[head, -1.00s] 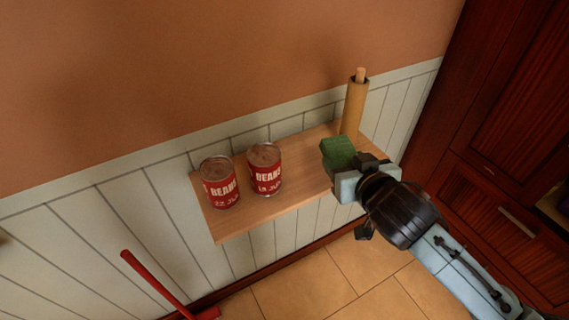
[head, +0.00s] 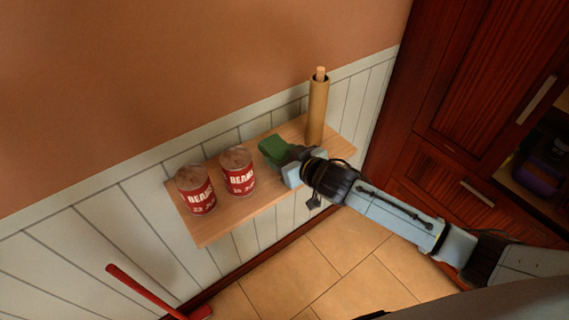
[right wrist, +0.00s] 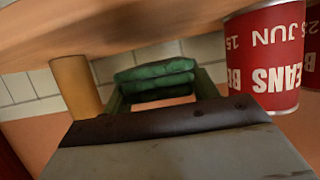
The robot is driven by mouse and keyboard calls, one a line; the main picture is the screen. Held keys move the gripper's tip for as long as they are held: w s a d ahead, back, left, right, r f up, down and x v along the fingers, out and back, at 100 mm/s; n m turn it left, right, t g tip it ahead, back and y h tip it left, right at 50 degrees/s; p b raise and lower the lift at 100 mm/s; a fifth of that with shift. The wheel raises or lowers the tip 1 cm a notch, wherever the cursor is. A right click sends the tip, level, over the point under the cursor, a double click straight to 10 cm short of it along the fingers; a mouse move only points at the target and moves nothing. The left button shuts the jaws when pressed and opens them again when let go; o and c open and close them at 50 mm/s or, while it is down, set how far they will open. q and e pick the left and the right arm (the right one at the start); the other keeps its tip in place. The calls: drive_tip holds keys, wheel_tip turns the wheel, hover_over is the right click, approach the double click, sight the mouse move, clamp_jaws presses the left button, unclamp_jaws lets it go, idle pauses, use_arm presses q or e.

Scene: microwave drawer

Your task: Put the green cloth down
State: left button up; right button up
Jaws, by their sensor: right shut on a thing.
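The green cloth (head: 274,150) is a small folded bundle at the tip of my right gripper (head: 286,157). The gripper is shut on the cloth, over the wooden shelf (head: 225,219), between a red can and a tan roll. In the right wrist view the folded cloth (right wrist: 155,77) shows between the fingers, close to the shelf surface (right wrist: 130,25). I cannot tell whether the cloth touches the shelf. My left gripper is not in view.
Two red bean cans (head: 238,171) (head: 196,190) stand on the shelf left of the cloth. A tan roll on a holder (head: 317,107) stands at its right end. A red-handled tool (head: 145,291) is below. Dark wooden cabinets (head: 480,90) are at right.

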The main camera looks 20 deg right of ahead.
drive_tip(key=shift+f, duration=1.5)
drive_tip(key=shift+f, duration=0.1)
drive_tip(key=o, duration=0.9)
drive_tip(key=shift+c, duration=0.2)
drive_tip(key=v, duration=1.2)
